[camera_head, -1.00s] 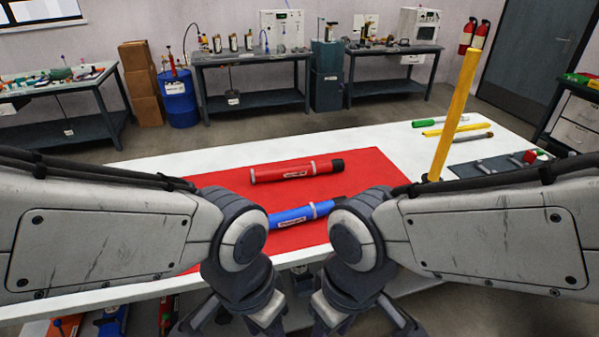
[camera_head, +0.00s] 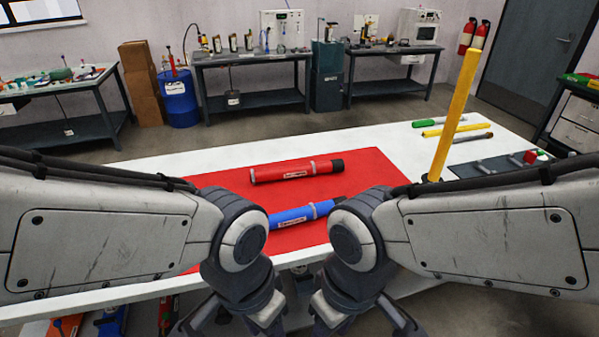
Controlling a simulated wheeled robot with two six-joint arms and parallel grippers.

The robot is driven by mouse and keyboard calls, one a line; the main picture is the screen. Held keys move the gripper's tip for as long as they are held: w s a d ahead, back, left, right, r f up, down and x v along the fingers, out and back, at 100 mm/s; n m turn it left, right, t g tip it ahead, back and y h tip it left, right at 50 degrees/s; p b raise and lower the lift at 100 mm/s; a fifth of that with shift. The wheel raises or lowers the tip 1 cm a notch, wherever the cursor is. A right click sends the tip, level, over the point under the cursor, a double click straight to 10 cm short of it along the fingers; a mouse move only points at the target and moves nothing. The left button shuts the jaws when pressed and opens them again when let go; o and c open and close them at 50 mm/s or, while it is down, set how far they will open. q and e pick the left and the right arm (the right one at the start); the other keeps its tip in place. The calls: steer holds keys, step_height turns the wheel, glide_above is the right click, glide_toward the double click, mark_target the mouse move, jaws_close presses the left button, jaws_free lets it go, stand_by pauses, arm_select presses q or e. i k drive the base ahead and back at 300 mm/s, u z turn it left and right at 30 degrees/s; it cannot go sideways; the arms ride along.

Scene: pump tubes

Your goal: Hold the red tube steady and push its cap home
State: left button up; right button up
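The red tube (camera_head: 285,171) lies on its side on the red mat (camera_head: 217,180), with a pale label and a grey band. Its black cap (camera_head: 337,166) is at the right end; I cannot tell how far it is pushed in. A blue tube (camera_head: 291,216) lies nearer on the mat, its dark right end partly behind my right arm. My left gripper (camera_head: 215,325) and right gripper (camera_head: 370,325) hang low in front of the table's near edge, away from both tubes. Their fingertips are cut off by the bottom edge, so their opening is unclear.
A yellow post (camera_head: 455,115) stands upright on the white table (camera_head: 385,143), right of the mat. Green (camera_head: 438,123) and yellow (camera_head: 455,129) tools lie behind it. A dark tray (camera_head: 490,165) with small parts is at the right. The mat around the red tube is clear.

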mark_target(338, 165)
steer(key=u, duration=0.2)
steer(key=k, duration=0.35)
steer(key=z, duration=1.1)
steer(key=i, duration=1.65)
steer(key=u, duration=0.9)
steer(key=i, duration=0.6)
steer(key=u, duration=0.45)
